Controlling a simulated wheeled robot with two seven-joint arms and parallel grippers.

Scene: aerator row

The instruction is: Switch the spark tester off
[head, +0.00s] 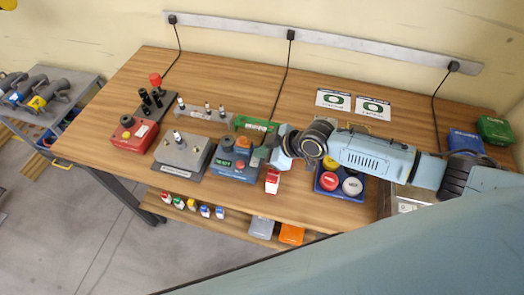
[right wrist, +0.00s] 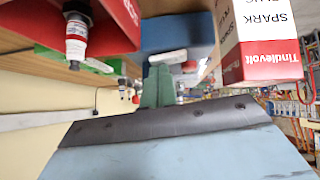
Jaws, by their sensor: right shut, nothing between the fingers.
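A blue box with dark round knobs and a small red mark (head: 234,166) stands near the table's front edge. I take it for the spark tester, but its label is too small to read. In the right wrist view a blue body (right wrist: 176,34) shows beyond the fingers, probably the same box. My right gripper (head: 262,156) is shut and empty, its green fingers close to the right side of the blue box. Its shut fingers also show in the right wrist view (right wrist: 159,82). I cannot tell whether they touch the box. My left gripper is not in view.
A red-and-white spark plug carton (head: 272,181) stands just in front of my right gripper. A grey plate with plugs (head: 182,157) and a red box (head: 133,134) stand left. A green tray (head: 256,126) lies behind; a blue tray (head: 327,182) lies right, under my arm.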

